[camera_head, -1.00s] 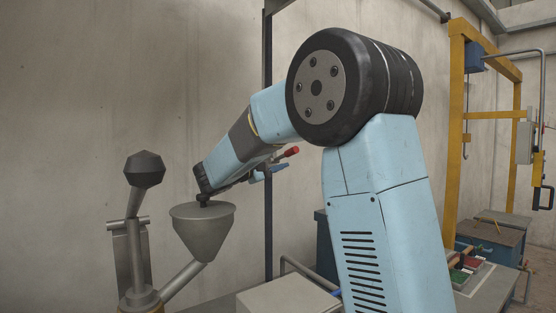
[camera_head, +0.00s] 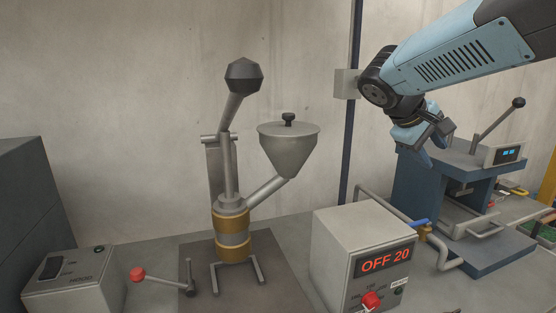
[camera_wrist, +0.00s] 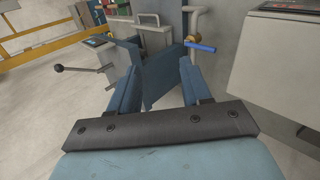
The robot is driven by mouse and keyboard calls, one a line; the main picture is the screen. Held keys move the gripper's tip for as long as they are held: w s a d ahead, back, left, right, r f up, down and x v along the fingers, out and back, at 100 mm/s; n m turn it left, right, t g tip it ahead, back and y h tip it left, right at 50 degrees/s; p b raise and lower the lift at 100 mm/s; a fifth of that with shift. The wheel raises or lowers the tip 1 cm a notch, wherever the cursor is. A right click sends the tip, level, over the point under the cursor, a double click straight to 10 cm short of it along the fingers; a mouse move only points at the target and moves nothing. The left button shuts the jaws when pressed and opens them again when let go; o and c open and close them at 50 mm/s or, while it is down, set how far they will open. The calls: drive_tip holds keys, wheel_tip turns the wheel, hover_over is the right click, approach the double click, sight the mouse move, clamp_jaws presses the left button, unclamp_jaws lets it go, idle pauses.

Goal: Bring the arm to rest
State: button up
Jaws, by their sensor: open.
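My gripper (camera_head: 426,148) hangs from my blue arm at the upper right of the head view, in front of a blue press-like machine (camera_head: 405,190). It points down and is empty. In the wrist view its two blue fingers (camera_wrist: 158,92) stand apart, with part of the blue machine (camera_wrist: 160,70) showing between and beyond them. I cannot tell the exact gap between the fingers and that machine.
A grey box (camera_head: 335,245) with a display reading "OFF 20" stands at front centre. Left of it are a funnel (camera_head: 288,155) with a black knob and a brass-banded barrel (camera_head: 232,235) with a lever. A small switch box (camera_head: 75,285) is at lower left.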

drive_tip(key=s+a+f+m+t+y, duration=0.1)
drive_tip(key=s+a+f+m+y, duration=0.1)
drive_tip(key=s, duration=0.5)
drive_tip(key=s+a+f+m+t+y, duration=0.1)
drive_tip(key=s+a+f+m+y, duration=0.1)
drive_tip(key=s+a+f+y, duration=0.3)
drive_tip(key=shift+s+a+f+m+t+y, duration=0.15)
drive_tip(key=shift+s+a+m+t+y, duration=0.15)
drive_tip(key=shift+s+a+y, duration=0.65)
drive_tip(key=shift+a, duration=0.2)
drive_tip(key=shift+c, duration=0.5)
